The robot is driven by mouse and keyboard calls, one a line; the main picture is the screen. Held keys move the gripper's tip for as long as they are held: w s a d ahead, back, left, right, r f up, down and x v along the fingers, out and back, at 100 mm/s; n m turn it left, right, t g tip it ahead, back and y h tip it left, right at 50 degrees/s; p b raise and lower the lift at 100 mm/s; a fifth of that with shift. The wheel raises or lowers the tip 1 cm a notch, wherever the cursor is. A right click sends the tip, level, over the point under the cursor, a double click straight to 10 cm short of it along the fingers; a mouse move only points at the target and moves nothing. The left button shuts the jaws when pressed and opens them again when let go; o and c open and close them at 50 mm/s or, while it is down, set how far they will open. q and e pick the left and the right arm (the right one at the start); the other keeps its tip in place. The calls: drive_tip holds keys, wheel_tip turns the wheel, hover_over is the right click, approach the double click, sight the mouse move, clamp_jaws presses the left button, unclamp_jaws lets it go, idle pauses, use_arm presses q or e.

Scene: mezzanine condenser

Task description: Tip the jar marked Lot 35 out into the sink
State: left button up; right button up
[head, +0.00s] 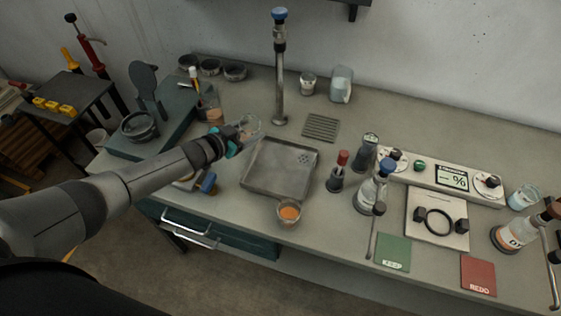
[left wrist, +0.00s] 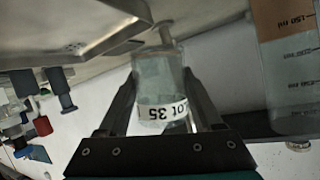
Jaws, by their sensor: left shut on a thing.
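My left gripper (head: 238,138) is shut on a small clear glass jar (head: 249,126). In the left wrist view, the jar (left wrist: 160,85) sits between the two fingers (left wrist: 160,105), and its white label reads "LOT 35". In the head view the jar is at the back left corner of the sink (head: 262,183), a shallow grey square basin with drain holes at its back right. The sink's rim also shows at upper left in the left wrist view (left wrist: 75,45). How full the jar is, I cannot tell. My right gripper is not in view.
A graduated beaker with brown contents (head: 215,115) stands close left of the jar. A tall tap post (head: 280,85) rises behind the sink. A small bowl with orange contents (head: 289,212) is at the sink's front edge. A red-topped item (head: 338,172) and bottles stand to the right.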

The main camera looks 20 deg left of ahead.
use_arm(q)
drive_tip(key=shift+a+r, duration=0.1)
drive_tip(key=shift+a, duration=0.15)
drive_tip(key=shift+w+a+f+n+b, duration=0.1)
drive_tip(key=shift+f+n+b, duration=0.15)
drive_tip(key=shift+b, duration=0.25)
drive_tip(key=shift+w+a+n+h+b, duration=0.1)
drive_tip(key=shift+a+n+h+b, duration=0.25)
drive_tip(key=shift+n+h+b, duration=0.3)
